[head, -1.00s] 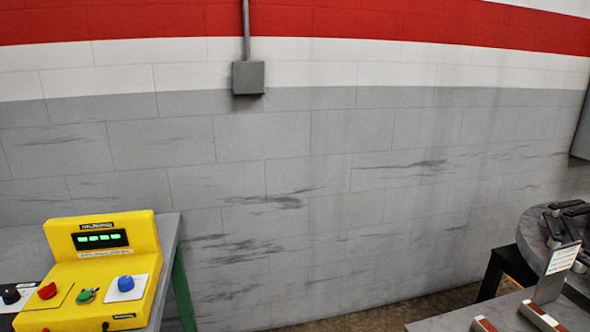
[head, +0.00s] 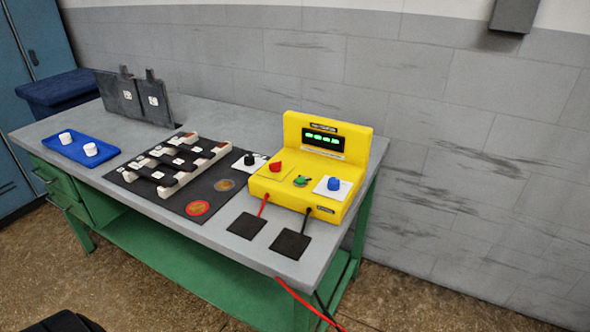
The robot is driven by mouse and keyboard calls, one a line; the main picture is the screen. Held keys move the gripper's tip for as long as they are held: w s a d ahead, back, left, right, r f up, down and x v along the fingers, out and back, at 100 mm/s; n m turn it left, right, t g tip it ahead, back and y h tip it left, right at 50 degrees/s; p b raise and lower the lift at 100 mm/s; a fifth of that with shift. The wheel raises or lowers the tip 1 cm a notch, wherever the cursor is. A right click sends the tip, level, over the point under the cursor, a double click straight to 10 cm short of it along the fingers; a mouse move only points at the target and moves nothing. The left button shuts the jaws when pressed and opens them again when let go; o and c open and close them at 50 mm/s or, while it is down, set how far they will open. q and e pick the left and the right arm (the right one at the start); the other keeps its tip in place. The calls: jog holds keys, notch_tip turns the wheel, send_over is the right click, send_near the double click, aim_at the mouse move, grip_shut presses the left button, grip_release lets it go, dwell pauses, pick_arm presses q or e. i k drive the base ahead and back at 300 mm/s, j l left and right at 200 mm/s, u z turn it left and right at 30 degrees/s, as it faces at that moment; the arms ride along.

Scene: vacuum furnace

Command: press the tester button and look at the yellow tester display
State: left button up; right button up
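The yellow tester (head: 357,205) stands at the right end of the grey-topped bench. Its dark display (head: 323,140) is lit with a row of small green marks, too small to read surely. On its sloped front are a red knob (head: 275,167), a green part (head: 301,180) and a blue button (head: 334,184) on a white plate. A red and a black lead run from its front to two dark square pads (head: 246,225) (head: 290,243) on the bench. Nothing touches the tester's controls. Neither of my grippers is in view.
The green-framed bench (head: 225,112) also holds a dark mat (head: 222,168) with black-and-white bars, a blue tray (head: 68,148) with two white pieces, dark upright plates (head: 140,98) and a black knob (head: 249,160). Cables hang off the front edge. Floor is clear at right.

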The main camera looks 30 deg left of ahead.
aim_at(300, 181)
jog(key=u, duration=1)
